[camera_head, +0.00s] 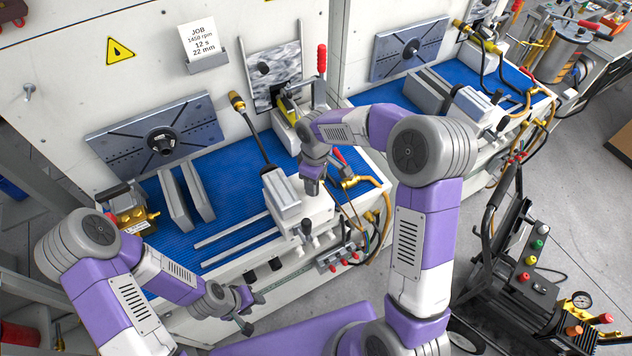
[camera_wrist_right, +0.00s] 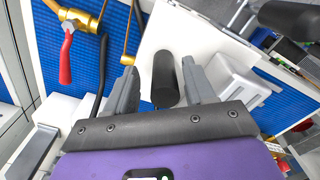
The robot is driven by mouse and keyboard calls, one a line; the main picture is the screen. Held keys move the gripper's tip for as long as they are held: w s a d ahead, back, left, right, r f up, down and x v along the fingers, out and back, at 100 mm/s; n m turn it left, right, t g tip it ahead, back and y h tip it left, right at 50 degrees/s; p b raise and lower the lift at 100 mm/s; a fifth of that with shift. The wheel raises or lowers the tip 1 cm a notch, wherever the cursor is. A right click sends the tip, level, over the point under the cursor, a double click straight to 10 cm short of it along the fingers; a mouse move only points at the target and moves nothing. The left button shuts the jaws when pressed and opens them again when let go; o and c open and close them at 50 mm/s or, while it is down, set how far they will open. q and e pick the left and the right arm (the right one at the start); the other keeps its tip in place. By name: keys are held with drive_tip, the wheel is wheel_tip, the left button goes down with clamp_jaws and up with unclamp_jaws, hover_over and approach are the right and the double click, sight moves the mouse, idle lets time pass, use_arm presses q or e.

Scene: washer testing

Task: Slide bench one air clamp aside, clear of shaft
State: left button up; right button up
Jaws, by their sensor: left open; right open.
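Bench one's air clamp (camera_head: 283,197) looks like the grey-and-white block on the blue-matted bench, at the end of two pale rails. A black cylindrical handle (camera_wrist_right: 164,78) stands on a white block in the right wrist view. My right gripper (camera_head: 312,178) is open over the clamp's right part; its fingers (camera_wrist_right: 158,84) appear on either side of the handle, with gaps. A dark round shaft end (camera_head: 162,141) projects from the slotted grey plate, left of the clamp and apart from it. My left gripper (camera_head: 240,306) is open and empty in front of the bench.
Two grey upright bars (camera_head: 186,194) stand left of the clamp. Blue mat (camera_head: 232,209) is bare between bars and clamp.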

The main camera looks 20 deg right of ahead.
wheel_tip(320, 180, up, 6)
drive_tip(key=shift+r, duration=0.1)
use_arm(q)
drive_tip(key=shift+r, duration=0.2)
idle(0.7)
